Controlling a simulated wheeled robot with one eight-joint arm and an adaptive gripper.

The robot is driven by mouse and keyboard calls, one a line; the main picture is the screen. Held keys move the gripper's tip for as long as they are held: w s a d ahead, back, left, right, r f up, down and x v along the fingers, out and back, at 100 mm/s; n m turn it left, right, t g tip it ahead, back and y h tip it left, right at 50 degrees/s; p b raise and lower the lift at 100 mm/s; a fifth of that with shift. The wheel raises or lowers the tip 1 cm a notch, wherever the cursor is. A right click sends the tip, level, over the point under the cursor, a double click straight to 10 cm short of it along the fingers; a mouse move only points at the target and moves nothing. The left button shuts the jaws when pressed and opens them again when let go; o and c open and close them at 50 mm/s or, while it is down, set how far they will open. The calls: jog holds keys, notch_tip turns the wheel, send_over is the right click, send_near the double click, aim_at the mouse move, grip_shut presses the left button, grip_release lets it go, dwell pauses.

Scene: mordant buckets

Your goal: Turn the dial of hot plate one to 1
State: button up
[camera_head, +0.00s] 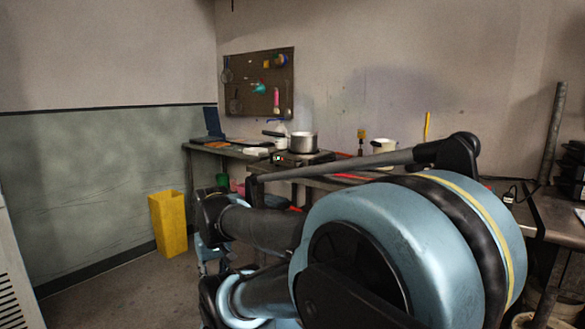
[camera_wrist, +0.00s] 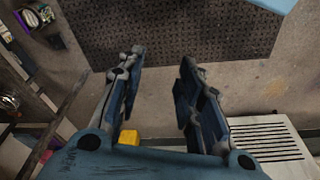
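A hot plate (camera_head: 302,158) stands on the workbench at the back, with a metal pot (camera_head: 303,142) on top. A small dark front part with tiny coloured spots shows at its left end. The dial and its setting are too small to make out. I cannot read which number the hot plate bears. My gripper (camera_wrist: 160,62) is open and empty in the wrist view, its two fingers well apart over the floor. The hot plate does not show clearly in the wrist view. My arm covers much of the head view's lower right.
A yellow bin (camera_head: 168,224) stands on the floor left of the bench (camera_head: 205,149). A pale pot (camera_head: 384,150) stands farther right on the bench. A pegboard (camera_head: 259,82) hangs behind. A dark perforated mat (camera_wrist: 175,28) lies on the floor.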

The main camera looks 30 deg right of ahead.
jog(key=shift+o, duration=2)
jog(key=shift+d+r, duration=0.5)
jog(key=m+t+h, duration=0.5)
jog(key=m+h, duration=0.8)
jog(key=h, duration=0.4)
send_near(297, 164)
jog(key=x, duration=0.8)
jog(key=shift+w+d, duration=0.15)
jog(key=shift+d, duration=0.2)
